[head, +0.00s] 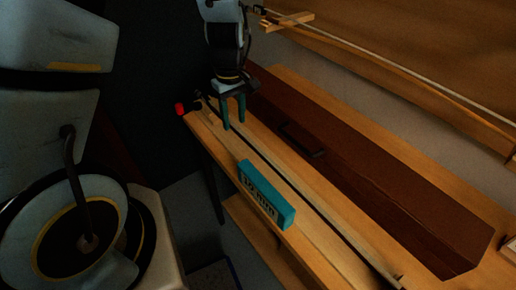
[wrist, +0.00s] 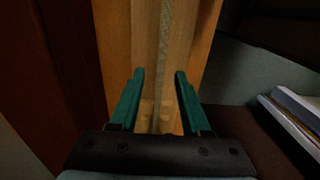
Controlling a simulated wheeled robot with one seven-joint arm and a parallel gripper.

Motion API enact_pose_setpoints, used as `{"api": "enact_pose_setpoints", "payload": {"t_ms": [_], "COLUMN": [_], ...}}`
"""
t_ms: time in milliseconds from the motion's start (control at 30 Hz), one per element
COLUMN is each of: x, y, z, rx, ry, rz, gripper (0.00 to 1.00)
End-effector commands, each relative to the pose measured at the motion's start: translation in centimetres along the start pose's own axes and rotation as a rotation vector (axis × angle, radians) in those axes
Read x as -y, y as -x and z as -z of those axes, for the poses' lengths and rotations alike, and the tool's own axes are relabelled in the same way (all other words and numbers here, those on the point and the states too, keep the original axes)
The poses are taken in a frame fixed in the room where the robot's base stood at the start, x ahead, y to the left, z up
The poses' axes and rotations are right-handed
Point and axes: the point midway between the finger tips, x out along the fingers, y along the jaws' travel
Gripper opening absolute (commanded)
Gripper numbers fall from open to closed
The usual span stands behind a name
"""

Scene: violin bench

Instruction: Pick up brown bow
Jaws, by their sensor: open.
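A long, thin bow (head: 305,192) lies lengthwise on the wooden bench, with a dark stick and a pale strip beside it. I take it to be the brown bow, though its colour is hard to tell in the dim light. My gripper (head: 234,124) is open, pointing down over the bow's far left part. In the wrist view, a pale strip of the bow (wrist: 164,45) runs between the two teal fingers (wrist: 160,72), apart from both. I cannot tell how high the fingertips are above it.
A teal block with dark lettering (head: 266,194) stands at the bench's front edge. A long dark brown case (head: 390,185) with a handle lies behind the bow. Another bow (head: 400,62) hangs at the wall. A red piece (head: 180,109) sits at the bench's left end.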

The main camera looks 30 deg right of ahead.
Motion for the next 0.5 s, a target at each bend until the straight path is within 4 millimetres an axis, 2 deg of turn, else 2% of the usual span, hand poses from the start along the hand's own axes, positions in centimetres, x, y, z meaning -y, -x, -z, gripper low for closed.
{"api": "enact_pose_setpoints", "payload": {"t_ms": [200, 500], "x": [0.1, 0.0], "y": [-2.2, -2.5], "z": [-0.1, -0.1], "rx": [0.001, 0.000], "ry": [0.002, 0.000], "rz": [0.002, 0.000], "gripper": [0.47, 0.45]}}
